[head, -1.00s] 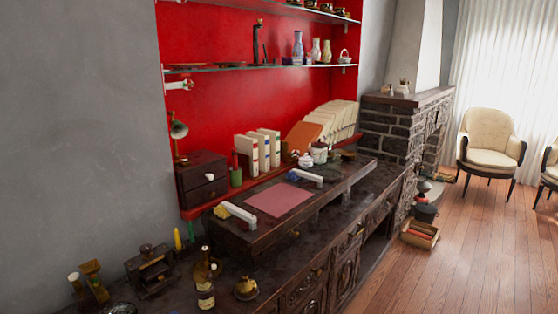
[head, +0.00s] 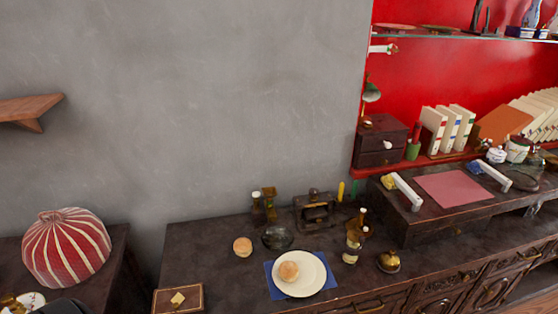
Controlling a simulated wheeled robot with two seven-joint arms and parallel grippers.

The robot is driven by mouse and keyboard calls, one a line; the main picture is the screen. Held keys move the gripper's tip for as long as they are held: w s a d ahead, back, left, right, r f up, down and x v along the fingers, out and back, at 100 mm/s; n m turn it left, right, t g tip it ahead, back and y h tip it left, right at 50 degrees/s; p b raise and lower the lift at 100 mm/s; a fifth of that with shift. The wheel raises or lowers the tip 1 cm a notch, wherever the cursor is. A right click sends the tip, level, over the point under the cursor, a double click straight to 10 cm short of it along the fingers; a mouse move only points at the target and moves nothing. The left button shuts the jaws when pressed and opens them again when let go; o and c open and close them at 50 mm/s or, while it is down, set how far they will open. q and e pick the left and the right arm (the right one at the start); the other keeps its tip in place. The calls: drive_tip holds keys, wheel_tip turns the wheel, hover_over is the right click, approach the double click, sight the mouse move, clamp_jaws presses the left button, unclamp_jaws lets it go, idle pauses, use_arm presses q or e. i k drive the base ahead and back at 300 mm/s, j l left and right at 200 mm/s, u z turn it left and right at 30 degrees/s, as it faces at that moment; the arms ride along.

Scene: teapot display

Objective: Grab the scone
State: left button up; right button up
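A small round golden-brown scone-like bun (head: 289,271) sits on a white plate (head: 313,278). The plate lies on a blue napkin (head: 275,291) on the dark wooden cabinet top. A second, similar round bun (head: 242,247) rests directly on the cabinet top, behind and left of the plate. I cannot tell from the picture which one is meant by the scone. Neither of my grippers shows in the head view.
Bottles (head: 355,236) and a brass bell (head: 389,261) stand right of the plate. A dark glass bowl (head: 277,237) is behind it. A wooden box (head: 178,298) lies at the front left. A red-striped domed object (head: 66,247) stands on a separate table at left.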

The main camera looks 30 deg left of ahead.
sight(242, 246)
drive_tip(key=u, duration=1.35)
